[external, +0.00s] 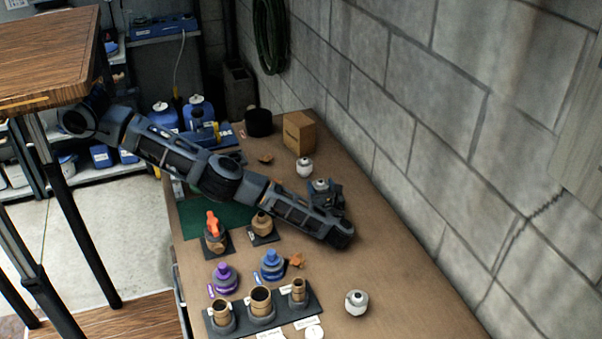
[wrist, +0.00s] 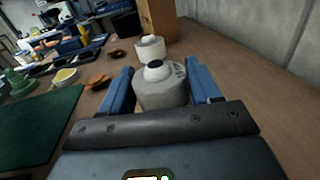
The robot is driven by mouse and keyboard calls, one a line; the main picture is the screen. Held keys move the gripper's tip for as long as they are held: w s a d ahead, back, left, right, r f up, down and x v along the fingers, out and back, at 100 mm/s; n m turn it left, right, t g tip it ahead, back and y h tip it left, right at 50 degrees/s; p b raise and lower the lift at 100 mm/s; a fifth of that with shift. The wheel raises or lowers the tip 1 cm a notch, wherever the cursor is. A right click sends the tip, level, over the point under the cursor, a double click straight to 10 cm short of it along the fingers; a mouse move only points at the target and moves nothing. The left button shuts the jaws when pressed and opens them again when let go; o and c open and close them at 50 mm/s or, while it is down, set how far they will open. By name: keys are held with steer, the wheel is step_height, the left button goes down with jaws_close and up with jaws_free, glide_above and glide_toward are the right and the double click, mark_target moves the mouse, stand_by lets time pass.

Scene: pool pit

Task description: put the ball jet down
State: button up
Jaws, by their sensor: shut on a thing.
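A ball jet, a pale grey rounded fitting with a dark round centre on top, is upright between my two blue fingers in the wrist view (wrist: 160,92). My gripper (wrist: 162,88) is shut on it. In the external view my gripper (external: 324,193) is low over the right half of the bench, and the top of the held ball jet (external: 320,184) shows there. Its lower part is hidden, so I cannot tell whether it touches the bench.
A similar white fitting (external: 304,167) stands just beyond the held one, near a cardboard box (external: 299,132). Another (external: 357,302) stands at the front right. A dark rack (external: 237,323) with brass fittings is at the front. Bare bench (external: 401,270) lies right of my arm, beside the block wall.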

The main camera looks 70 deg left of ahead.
steer(key=shift+f, duration=0.35)
steer(key=shift+f, duration=0.15)
steer(key=o, duration=1)
steer(key=shift+o, duration=0.2)
steer(key=shift+r, duration=0.2)
steer(key=shift+d+f+b, duration=0.25)
steer(key=shift+d+b, duration=0.05)
steer(key=shift+b, duration=0.1)
steer(key=d+b, duration=0.2)
steer(key=d, duration=0.1)
steer(key=d+b, duration=0.1)
steer(key=b, duration=0.1)
steer(key=shift+s+d+f, duration=0.15)
steer(key=shift+s+d, duration=0.25)
steer(key=shift+s+d+r+b, duration=0.1)
steer(key=shift+d+r+b, duration=0.05)
steer(key=shift+d+b, duration=0.35)
steer(key=shift+s+d+r+b, duration=0.1)
steer(key=shift+d+r+b, duration=0.05)
steer(key=shift+d+b, duration=0.35)
